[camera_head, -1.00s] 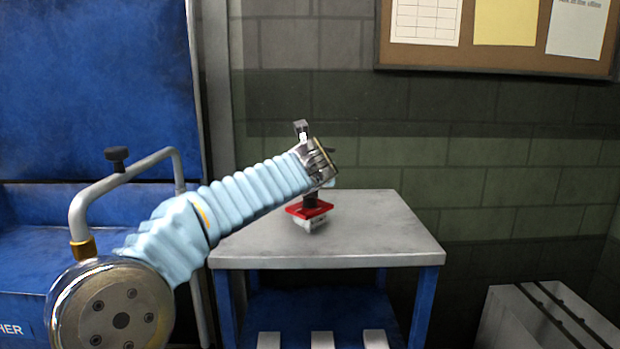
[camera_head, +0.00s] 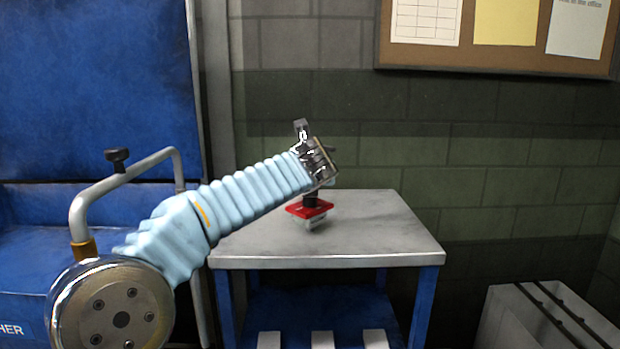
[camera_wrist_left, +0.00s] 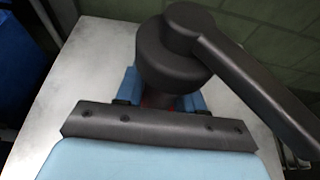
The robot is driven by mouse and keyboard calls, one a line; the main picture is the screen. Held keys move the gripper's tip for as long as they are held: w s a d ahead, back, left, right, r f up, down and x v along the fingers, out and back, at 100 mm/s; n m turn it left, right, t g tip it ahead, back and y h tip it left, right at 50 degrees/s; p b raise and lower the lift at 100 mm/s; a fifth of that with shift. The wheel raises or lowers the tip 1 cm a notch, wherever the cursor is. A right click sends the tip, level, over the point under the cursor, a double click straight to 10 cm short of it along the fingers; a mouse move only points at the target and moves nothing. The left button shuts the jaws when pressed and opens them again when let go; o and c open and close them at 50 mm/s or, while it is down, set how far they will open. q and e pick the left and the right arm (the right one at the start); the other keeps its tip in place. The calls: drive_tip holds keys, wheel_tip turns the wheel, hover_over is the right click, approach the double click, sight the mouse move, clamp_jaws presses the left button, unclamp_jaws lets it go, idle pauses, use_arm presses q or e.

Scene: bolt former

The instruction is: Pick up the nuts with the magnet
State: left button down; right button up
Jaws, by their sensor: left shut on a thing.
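My left gripper (camera_head: 318,182) is over the grey tabletop and shut on the magnet. The magnet (camera_head: 309,209) has a red plate, a pale grey block below it and a dark grip above. Whether its underside touches the table or hangs just above it, I cannot tell. I cannot make out any nuts in either view. My right gripper is not in view.
The small table (camera_head: 385,235) has a bare grey top and blue legs. A blue machine (camera_head: 95,90) with a bent grey handle stands at left. A grey bin (camera_head: 520,315) is at lower right. A notice board (camera_head: 490,60) hangs on the brick wall behind.

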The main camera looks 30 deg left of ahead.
use_arm(q)
drive_tip(key=shift+r+p, duration=1.3)
drive_tip(key=shift+r, duration=0.3)
drive_tip(key=shift+r+p, duration=0.4)
drive_tip(key=shift+r, duration=2)
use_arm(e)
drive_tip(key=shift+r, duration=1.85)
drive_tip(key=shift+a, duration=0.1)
